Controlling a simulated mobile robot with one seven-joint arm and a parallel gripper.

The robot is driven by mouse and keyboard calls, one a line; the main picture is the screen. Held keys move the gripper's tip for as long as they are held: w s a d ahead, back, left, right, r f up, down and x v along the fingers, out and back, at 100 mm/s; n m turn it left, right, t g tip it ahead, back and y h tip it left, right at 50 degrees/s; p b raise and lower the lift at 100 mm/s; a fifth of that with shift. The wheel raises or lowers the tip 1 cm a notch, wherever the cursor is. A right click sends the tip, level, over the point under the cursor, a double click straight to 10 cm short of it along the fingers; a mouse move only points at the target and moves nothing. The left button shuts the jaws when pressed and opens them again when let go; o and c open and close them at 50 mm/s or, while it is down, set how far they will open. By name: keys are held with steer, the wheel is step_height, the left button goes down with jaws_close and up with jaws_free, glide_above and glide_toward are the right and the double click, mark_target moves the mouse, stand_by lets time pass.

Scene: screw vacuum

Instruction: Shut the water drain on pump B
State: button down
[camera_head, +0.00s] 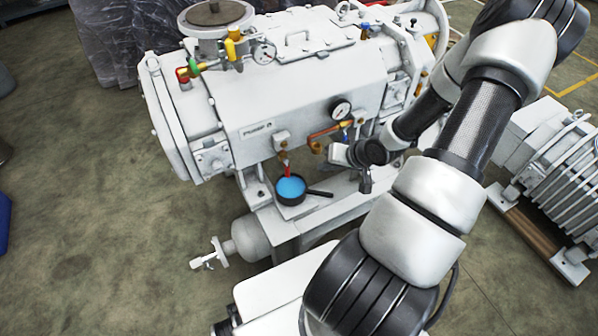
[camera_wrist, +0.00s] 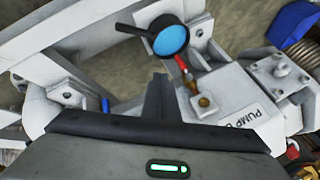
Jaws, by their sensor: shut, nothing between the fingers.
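Pump B (camera_head: 225,105) is a large white machine with a label on its front; part of the label also shows in the wrist view (camera_wrist: 246,114). A brass fitting (camera_head: 281,138) with a red handle (camera_head: 286,170) sits low on its front, above a dark pan of blue liquid (camera_head: 291,188). In the wrist view the red handle (camera_wrist: 182,63) lies between the brass fitting (camera_wrist: 205,101) and the pan (camera_wrist: 170,41). I cannot tell whether liquid flows. My gripper (camera_wrist: 158,92) is shut and empty, apart from the handle. In the head view it is right of the pan.
An orange handle (camera_head: 324,133) and a gauge (camera_head: 341,110) are on the pump front near my wrist. The pan's handle (camera_head: 320,193) points right across the white base. A finned white machine (camera_head: 560,165) is at right.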

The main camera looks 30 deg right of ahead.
mark_target(287, 169)
steer(key=shift+f, duration=0.1)
steer(key=w+a+f+b, duration=0.5)
steer(key=w+f+b, duration=0.1)
steer(key=w+f, duration=0.1)
steer(key=shift+w+a+f, duration=0.2)
steer(key=shift+w+f, duration=0.15)
steer(key=shift+f, duration=0.1)
steer(key=shift+a, duration=0.15)
stand_by(0.4)
